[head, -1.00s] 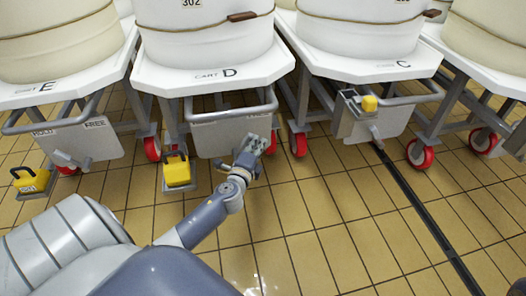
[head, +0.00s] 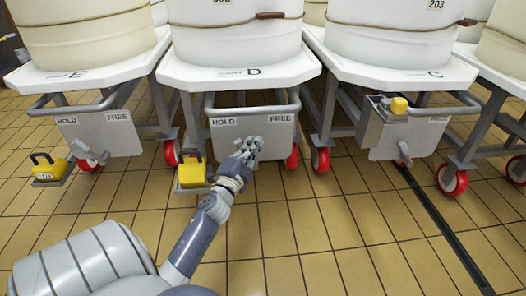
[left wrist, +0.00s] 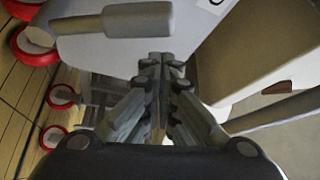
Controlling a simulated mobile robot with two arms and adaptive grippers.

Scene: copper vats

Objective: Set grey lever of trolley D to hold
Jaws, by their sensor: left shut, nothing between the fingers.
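Trolley D (head: 285,74) stands in the middle of the head view. Its grey plate (head: 276,140) has a HOLD label (head: 224,122) on the left and a FREE label (head: 282,118) on the right. My left gripper (head: 248,146) is in front of the plate's middle, below and between the labels. The arm and gripper hide the lever's place in the head view. In the left wrist view, a grey lever (left wrist: 137,20) with a thick round grip lies beside the shut, empty fingers (left wrist: 162,62), apart from them. Its setting is unclear. My right gripper is not in view.
Trolley E (head: 75,73) stands left and trolley C (head: 435,72) right. A yellow block (head: 192,173) sits low at D's left, another (head: 50,170) by E. A grey bar (head: 235,112) crosses D's front. The tiled floor (head: 310,240) ahead is clear.

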